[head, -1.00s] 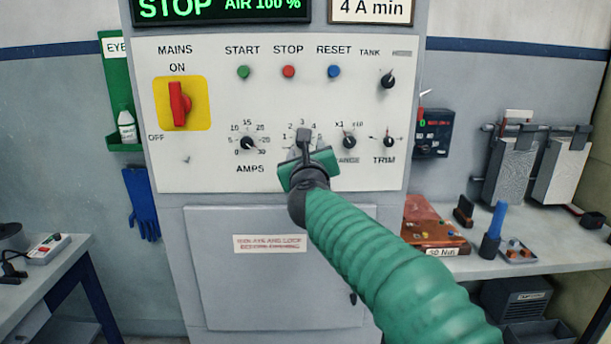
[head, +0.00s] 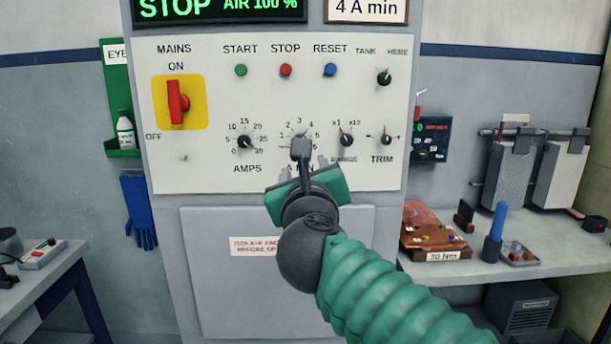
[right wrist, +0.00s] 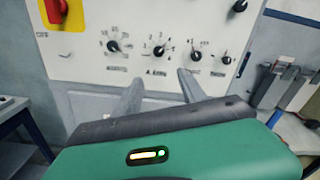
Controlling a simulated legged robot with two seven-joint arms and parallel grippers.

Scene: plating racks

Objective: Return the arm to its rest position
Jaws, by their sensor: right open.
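My right arm, with its green ribbed sleeve (head: 400,295), comes in from the lower right in the head view. My right gripper (head: 304,168) is in front of the lower part of the white control panel (head: 215,110), and its green body hides part of the cabinet. In the right wrist view the two grey fingers of the right gripper (right wrist: 160,88) stand apart with nothing between them. They are apart from the middle dial (right wrist: 159,51), which is visible beyond them. My left gripper is not in view.
A red mains switch (head: 177,102) on yellow is at the panel's left. A right bench (head: 550,240) holds a brown box (head: 425,225), a blue-handled tool (head: 497,222) and grey plates. A left bench (head: 50,270) holds a small button box (head: 43,254). The floor between is partly hidden.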

